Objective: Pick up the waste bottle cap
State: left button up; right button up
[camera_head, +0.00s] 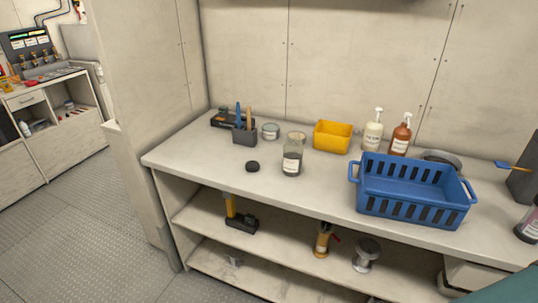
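A small round black cap (252,167) lies flat on the light workbench top (215,172), near its front edge and left of the middle. It looks like the waste bottle cap. Just right of it stands an upright glass bottle (292,157) with dark contents and a white label too small to read. A gap of bare bench separates the cap and the bottle. Neither of my grippers shows in the head view.
Behind the cap stand a dark tool holder (245,136), a small clear jar (270,131) and a yellow bin (332,136). Two pump bottles (373,131) and a blue basket (413,190) are to the right. The bench around the cap is clear. Shelves below hold tools.

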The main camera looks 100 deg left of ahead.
aim_at(252, 166)
jog(key=u, duration=3.2)
jog(key=i+j+z, duration=0.1)
jog(key=z, duration=0.3)
jog(key=j+z, duration=0.25)
jog(key=z, duration=0.15)
jog(key=j+z, duration=0.2)
jog(key=z, duration=0.2)
jog(key=j+z, duration=0.35)
jog(key=j, duration=0.6)
